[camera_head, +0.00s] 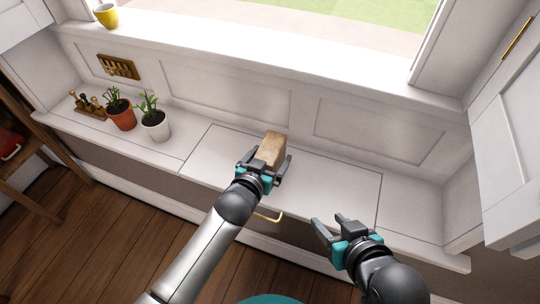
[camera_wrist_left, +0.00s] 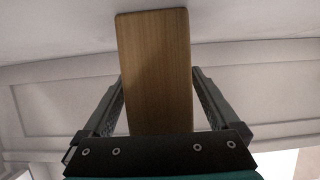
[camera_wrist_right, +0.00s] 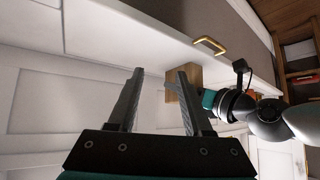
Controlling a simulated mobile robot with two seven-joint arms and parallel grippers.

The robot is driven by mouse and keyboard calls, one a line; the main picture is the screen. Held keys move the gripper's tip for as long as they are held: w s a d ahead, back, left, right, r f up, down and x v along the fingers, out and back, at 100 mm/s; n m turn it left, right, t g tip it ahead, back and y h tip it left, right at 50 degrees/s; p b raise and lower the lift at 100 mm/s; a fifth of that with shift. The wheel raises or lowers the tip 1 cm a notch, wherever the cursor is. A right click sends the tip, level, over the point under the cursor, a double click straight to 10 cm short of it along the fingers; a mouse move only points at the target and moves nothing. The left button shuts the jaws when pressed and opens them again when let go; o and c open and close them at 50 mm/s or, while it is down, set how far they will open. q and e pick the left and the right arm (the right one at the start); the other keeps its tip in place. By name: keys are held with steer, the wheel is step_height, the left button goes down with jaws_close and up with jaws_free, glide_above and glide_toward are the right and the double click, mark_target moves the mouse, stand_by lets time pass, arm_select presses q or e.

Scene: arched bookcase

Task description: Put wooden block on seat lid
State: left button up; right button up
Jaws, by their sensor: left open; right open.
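A light brown wooden block (camera_head: 272,147) stands on the white seat lid (camera_head: 335,188), near the lid's back left part. My left gripper (camera_head: 265,166) is open, with its fingers on either side of the block. In the left wrist view the block (camera_wrist_left: 155,60) fills much of the space between the fingers, with narrow gaps beside it; its far end appears to meet the lid. My right gripper (camera_head: 328,219) is open and empty, above the lid's front edge. The block also shows in the right wrist view (camera_wrist_right: 194,76), partly behind a finger.
A brass handle (camera_head: 267,217) is on the front below the lid. Two potted plants (camera_head: 155,123) and a small rack of dark pegs (camera_head: 88,107) stand left on the bench. A yellow cup (camera_head: 106,16) is on the window sill. The lid's right half is clear.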

arm_select(q)
steer(key=shift+r, duration=0.1)
arm_select(e)
steer(key=shift+d, duration=0.1)
arm_select(q)
steer(key=shift+r, duration=0.15)
steer(key=shift+s+a, duration=0.1)
steer(key=shift+s, duration=0.15)
steer(key=p+v, duration=0.2)
steer(key=v, duration=0.1)
steer(key=shift+s+r, duration=0.1)
steer(key=shift+s, duration=0.05)
arm_select(e)
steer(key=s+d+g+h, duration=0.2)
steer(key=s+d+g, duration=0.1)
steer(key=d, duration=0.1)
arm_select(q)
steer(key=p+v, duration=0.4)
steer(key=v, duration=0.4)
arm_select(e)
step_height(320, 180, down, 7)
steer(key=s+g, duration=0.1)
steer(key=g, duration=0.1)
steer(key=shift+s+d+m, duration=0.3)
steer(key=shift+s+d, duration=0.05)
arm_select(q)
steer(key=shift+s+a, duration=0.1)
